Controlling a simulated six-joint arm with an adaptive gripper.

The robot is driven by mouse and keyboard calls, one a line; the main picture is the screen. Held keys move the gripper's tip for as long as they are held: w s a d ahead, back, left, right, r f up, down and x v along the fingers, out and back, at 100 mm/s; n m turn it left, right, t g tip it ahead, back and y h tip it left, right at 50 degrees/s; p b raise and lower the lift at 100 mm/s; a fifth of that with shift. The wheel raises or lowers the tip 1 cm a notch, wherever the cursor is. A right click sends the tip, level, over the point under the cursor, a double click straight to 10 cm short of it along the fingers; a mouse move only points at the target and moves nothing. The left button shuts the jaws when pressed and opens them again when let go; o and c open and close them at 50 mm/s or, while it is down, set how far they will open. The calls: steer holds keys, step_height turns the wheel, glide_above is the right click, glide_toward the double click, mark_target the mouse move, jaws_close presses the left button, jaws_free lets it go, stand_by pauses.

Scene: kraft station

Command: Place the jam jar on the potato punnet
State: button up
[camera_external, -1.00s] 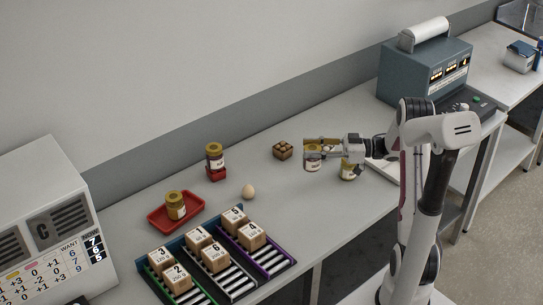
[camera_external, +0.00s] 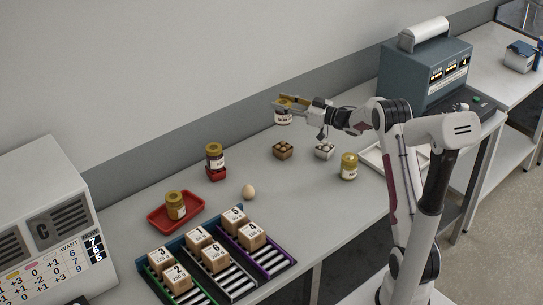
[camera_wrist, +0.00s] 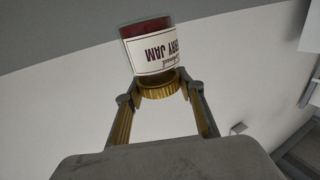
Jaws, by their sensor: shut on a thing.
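My gripper (camera_external: 287,102) is shut on a jam jar (camera_external: 283,117) and holds it up in the air near the back wall. In the wrist view my gripper (camera_wrist: 160,88) has its fingertips at the gold lid, and the jam jar (camera_wrist: 150,47) shows dark red contents and a white label ending in "RRY JAM". A small brown punnet (camera_external: 283,152) with round brown items, which look like potatoes, stands on the bench below the jar in the external view, apart from it.
A pale punnet (camera_external: 324,152) stands right of the brown one, and a yellowish jar (camera_external: 348,167) further right. To the left are a jar on a red punnet (camera_external: 216,174), an egg (camera_external: 248,192), a red tray (camera_external: 157,224) with a jar, and numbered boxes (camera_external: 213,256).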

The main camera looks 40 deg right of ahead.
mark_target(283, 118)
stand_by(0.3)
steer(key=shift+f, duration=3.1)
steer(key=shift+f, duration=1.9)
steer(key=shift+f, duration=0.1)
steer(key=o, duration=1.4)
steer(key=shift+f, duration=0.1)
